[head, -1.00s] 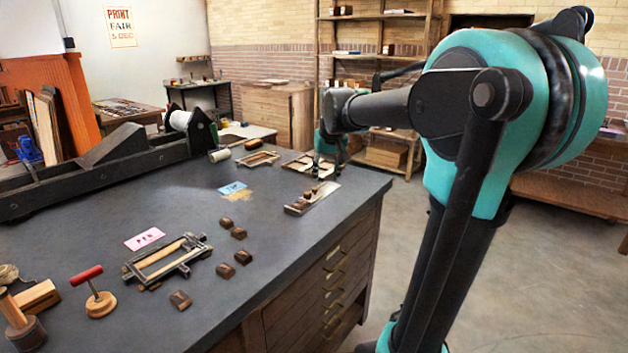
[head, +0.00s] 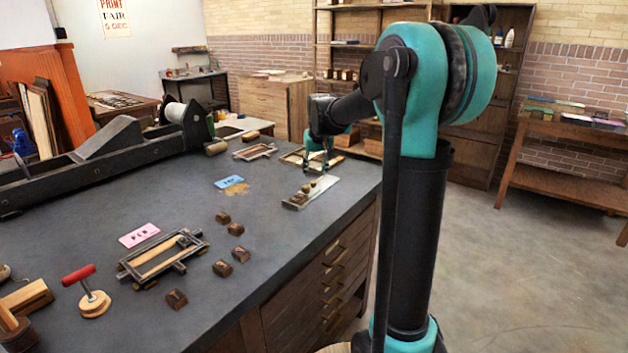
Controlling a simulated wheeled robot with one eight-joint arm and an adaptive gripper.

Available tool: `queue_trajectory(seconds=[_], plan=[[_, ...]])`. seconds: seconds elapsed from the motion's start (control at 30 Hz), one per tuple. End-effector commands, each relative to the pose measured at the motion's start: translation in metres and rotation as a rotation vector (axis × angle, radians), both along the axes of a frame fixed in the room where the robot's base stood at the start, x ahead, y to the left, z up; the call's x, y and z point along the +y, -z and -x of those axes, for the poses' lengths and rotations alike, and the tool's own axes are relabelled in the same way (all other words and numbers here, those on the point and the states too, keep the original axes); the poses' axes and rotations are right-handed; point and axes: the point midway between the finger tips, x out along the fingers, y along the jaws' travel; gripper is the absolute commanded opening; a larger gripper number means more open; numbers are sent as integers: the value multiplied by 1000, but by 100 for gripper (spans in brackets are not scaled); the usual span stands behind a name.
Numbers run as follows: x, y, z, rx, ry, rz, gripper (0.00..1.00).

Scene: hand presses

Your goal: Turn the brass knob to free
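A flat metal tool (head: 296,203) with a dark block and a small brass knob (head: 313,186) lies near the right edge of the dark table, past the middle. My gripper (head: 317,174) points down at the tool's far end, close to the knob. The knob is very small here, and I cannot tell whether the fingers touch it. The finger gap is also too small to read.
The dark bench top (head: 120,200) holds a frame (head: 160,257) by a pink card (head: 139,235), several small brown blocks (head: 222,268), a blue card (head: 229,182) and a red-handled tool (head: 86,290). A long press (head: 95,160) stands at the left. Floor is clear at right.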

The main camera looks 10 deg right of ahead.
Motion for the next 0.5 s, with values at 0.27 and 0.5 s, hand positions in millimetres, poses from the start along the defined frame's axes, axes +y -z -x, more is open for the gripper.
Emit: queue_trajectory(seconds=[0.27,0.5], plan=[[1,40,-17,0,0,0,40],[1,51,-21,0,0,0,40]])
